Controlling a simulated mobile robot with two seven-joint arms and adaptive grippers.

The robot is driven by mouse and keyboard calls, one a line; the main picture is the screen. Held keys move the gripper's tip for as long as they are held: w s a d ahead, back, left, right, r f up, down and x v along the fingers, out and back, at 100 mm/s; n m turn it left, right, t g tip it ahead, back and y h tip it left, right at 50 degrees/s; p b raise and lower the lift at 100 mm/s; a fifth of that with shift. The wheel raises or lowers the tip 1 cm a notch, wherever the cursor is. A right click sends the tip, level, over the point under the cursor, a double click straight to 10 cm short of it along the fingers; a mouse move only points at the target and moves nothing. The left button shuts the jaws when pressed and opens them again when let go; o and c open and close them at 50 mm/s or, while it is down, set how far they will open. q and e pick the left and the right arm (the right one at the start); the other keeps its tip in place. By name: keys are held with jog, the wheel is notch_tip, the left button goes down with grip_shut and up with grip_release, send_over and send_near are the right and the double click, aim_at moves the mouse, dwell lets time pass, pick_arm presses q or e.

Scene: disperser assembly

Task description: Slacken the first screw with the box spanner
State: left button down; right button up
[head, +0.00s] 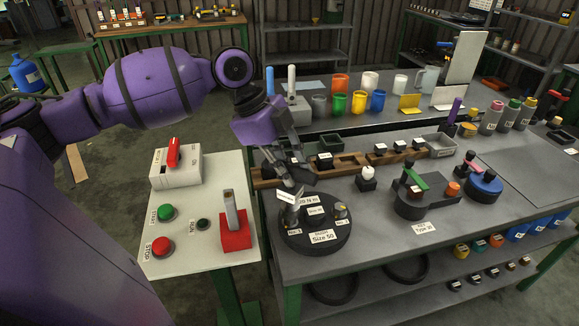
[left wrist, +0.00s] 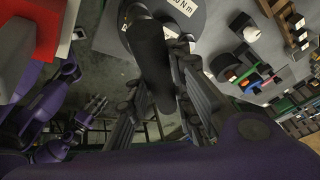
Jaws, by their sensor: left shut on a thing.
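A second screw-like post (head: 341,210) stands on the disc's right. Part of my right gripper (left wrist: 92,106) seems to show low in the left wrist view.
A white panel (head: 190,240) with start and stop buttons and a red block with a grey lever (head: 233,228) stands left of the table. A black fixture with a green handle (head: 415,195) is to the right. Coloured cups line the back.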

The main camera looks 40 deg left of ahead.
pick_arm(q)
jog(key=shift+f, duration=0.15)
pick_arm(e)
jog(key=shift+r, duration=0.1)
pick_arm(q)
jog(key=shift+f, duration=0.75)
pick_arm(e)
jog(key=shift+r, duration=0.1)
pick_arm(q)
jog(key=shift+f, duration=0.35)
pick_arm(e)
jog(key=shift+w, duration=0.1)
pick_arm(q)
jog(key=shift+n+t+y, duration=0.4)
jog(key=shift+n+t, duration=0.05)
jog(key=shift+n, duration=0.9)
jog(key=shift+n+t+y, duration=0.4)
jog(key=shift+n+t, duration=0.05)
jog(key=shift+n, duration=0.9)
jog(key=shift+d+n+t+y, duration=0.15)
jog(key=shift+n+y, duration=0.4)
jog(key=shift+n, duration=0.9)
jog(key=shift+a+n+t+y, duration=0.1)
jog(key=shift+n+t+y, duration=0.3)
jog(key=shift+n, duration=1.05)
jog(key=shift+m+p, duration=0.4)
jog(key=shift+p, duration=0.15)
pick_arm(e)
jog(key=shift+w+r, duration=0.45)
jog(key=shift+r, duration=0.3)
